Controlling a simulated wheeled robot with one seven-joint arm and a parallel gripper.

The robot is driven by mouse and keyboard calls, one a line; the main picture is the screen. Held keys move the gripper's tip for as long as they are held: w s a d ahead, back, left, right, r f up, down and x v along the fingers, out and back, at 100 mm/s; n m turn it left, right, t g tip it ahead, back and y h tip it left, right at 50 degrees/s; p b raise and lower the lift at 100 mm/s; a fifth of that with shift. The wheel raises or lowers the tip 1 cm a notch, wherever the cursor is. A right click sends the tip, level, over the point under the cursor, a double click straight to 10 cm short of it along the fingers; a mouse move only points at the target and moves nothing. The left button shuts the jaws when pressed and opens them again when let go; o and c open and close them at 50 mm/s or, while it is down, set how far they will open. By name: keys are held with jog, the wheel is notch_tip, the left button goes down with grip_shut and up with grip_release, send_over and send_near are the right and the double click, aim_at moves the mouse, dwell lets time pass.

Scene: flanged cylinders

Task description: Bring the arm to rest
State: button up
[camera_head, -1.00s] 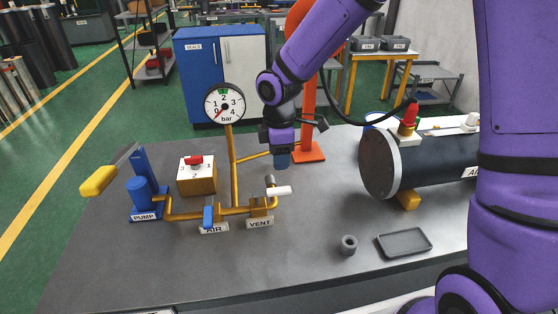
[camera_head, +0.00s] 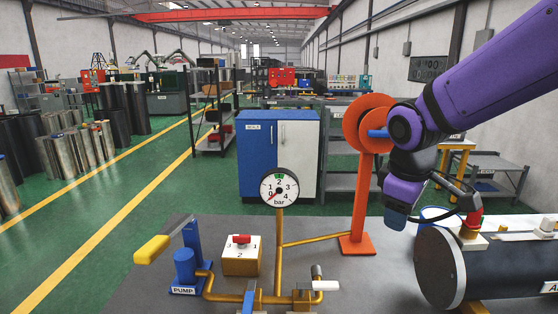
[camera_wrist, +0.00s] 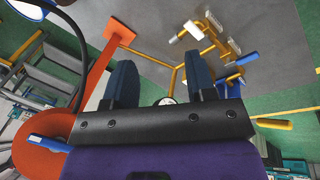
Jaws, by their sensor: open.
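My gripper (camera_head: 396,215) hangs at the end of my purple arm, above the back right of the bench. In the head view it is in front of the orange reel stand (camera_head: 365,190) and left of the dark flanged cylinder (camera_head: 445,268). In the wrist view its two dark blue fingers (camera_wrist: 162,88) stand apart with nothing between them. The pressure gauge (camera_head: 279,188) on its yellow pipe stands to the left, clear of my gripper. The gauge's needle points near zero.
On the grey bench (camera_head: 330,262) are a blue pump (camera_head: 184,268) with a yellow-handled lever, a white-topped box with a red knob (camera_head: 241,254), and yellow pipework with valves. A blue and white cabinet (camera_head: 278,155) stands behind. A black hose hangs near my gripper.

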jog(key=s+d+r+m+t, duration=0.1)
jog(key=s+d+r+m, duration=0.1)
jog(key=s, duration=0.3)
jog(key=s+d+r+m+t, duration=0.1)
jog(key=s+d+r+m, duration=0.2)
jog(key=s, duration=0.3)
jog(key=s+d+r+m+t+y, duration=0.1)
jog(key=s+d+r+m, duration=0.1)
jog(key=s+m, duration=0.2)
jog(key=shift+s+d+r, duration=0.25)
jog(key=shift+s+r, duration=0.05)
jog(key=shift+s, duration=0.4)
